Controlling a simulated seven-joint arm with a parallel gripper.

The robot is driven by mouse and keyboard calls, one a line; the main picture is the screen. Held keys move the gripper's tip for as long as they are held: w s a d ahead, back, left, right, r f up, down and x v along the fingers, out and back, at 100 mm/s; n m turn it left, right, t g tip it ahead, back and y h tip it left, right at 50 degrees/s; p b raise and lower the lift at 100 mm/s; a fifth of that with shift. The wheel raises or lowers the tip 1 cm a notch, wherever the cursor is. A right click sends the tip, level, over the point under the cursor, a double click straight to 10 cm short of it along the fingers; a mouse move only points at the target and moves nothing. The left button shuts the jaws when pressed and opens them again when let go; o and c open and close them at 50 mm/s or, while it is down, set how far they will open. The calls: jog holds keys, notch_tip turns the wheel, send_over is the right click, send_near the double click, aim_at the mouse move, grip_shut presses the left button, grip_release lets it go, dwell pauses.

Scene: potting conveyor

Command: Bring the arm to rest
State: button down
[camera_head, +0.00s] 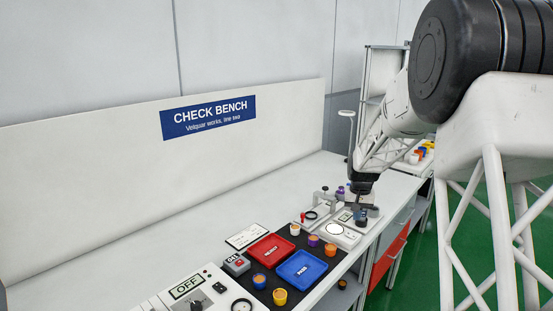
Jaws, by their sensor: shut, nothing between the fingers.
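My arm reaches in from the right of the head view, and its wrist bends down over the right end of the white bench (130,235). My gripper (361,220) points down at the small instruments there. It is small and dark in this view; it looks shut and empty. A white device with a round plate (336,230) stands just left of and in front of it. I cannot tell whether the fingertips touch anything.
A red tray (269,249) and a blue tray (302,267) lie on a black mat, with several small coloured pots around them. Shelves (384,65) stand behind.

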jog(key=s+a+r, duration=0.3)
jog(key=s+r, duration=0.2)
jog(key=s, duration=0.3)
jog(key=s+a+r+n+t, duration=0.1)
jog(key=s+a+r, duration=0.1)
jog(key=s+r, duration=0.45)
jog(key=s+a+r, duration=0.3)
jog(key=s, duration=0.6)
jog(key=s+a, duration=0.2)
jog(key=s, duration=1.1)
jog(key=s+a+n+t, duration=0.1)
jog(key=s+a, duration=0.1)
jog(key=s, duration=1.1)
jog(key=shift+s+a+f+n+t, duration=0.15)
jog(key=shift+n+t, duration=0.15)
